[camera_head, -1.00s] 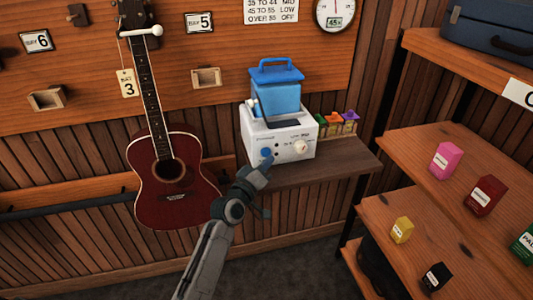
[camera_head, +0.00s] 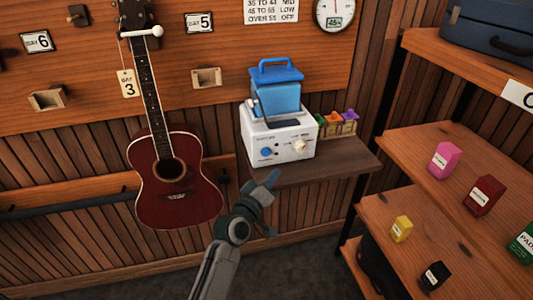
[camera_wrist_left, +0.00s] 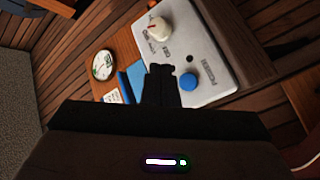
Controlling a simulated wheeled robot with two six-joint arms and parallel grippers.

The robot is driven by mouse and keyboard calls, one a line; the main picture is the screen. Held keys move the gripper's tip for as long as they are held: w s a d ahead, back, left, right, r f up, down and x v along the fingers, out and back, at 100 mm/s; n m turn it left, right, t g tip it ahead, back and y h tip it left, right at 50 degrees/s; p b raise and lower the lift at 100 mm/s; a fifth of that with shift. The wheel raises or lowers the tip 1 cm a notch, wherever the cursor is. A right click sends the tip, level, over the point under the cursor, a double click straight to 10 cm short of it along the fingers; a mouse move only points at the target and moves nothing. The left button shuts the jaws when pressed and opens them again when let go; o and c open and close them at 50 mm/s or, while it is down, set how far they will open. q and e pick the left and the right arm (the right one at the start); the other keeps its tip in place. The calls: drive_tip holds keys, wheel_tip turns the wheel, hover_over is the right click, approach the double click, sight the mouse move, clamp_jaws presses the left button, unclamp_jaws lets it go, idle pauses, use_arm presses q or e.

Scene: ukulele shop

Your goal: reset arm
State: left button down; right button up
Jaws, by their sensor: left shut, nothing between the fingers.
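My left gripper (camera_head: 268,183) is shut and empty in the head view. It is in front of and below the white box, apart from it, near the shelf's front edge. In the left wrist view its dark fingers (camera_wrist_left: 161,85) are together. The white box (camera_head: 283,143) stands on the wooden shelf and has a blue button (camera_head: 265,152) and a cream knob (camera_head: 299,146). The button (camera_wrist_left: 188,82) and knob (camera_wrist_left: 158,27) also show in the left wrist view. My right gripper is not in view.
A blue container (camera_head: 276,94) sits on the white box. A red guitar (camera_head: 150,205) hangs on the left wall. Small colored packets stand on the wooden shelves (camera_head: 400,170) at right. The floor (camera_head: 290,265) below my left arm looks clear.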

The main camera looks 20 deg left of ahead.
use_arm(q)
drive_tip(key=s+a+f+m+g+y, duration=0.15)
drive_tip(key=s+f+m+g, duration=0.4)
drive_tip(key=s, duration=0.75)
drive_tip(key=s+a+f+m+g+y, duration=0.1)
drive_tip(key=s+a+f+m+g, duration=0.15)
drive_tip(key=s+f+g, duration=0.6)
drive_tip(key=s+a+g+y, duration=0.1)
drive_tip(key=s+a+y, duration=0.3)
drive_tip(key=s, duration=1.1)
drive_tip(key=a+f+g+h, duration=0.1)
drive_tip(key=a+f+h, duration=0.15)
drive_tip(key=f, duration=2.65)
drive_tip(key=s+a+f+g, duration=0.1)
drive_tip(key=s+a+f, duration=0.1)
drive_tip(key=s+f, duration=1.5)
wheel_tip(320, 180, down, 4)
drive_tip(key=shift+s+r+y, duration=0.1)
drive_tip(key=shift+s+y, duration=0.1)
drive_tip(key=shift+y, duration=0.2)
drive_tip(key=shift+a, duration=0.1)
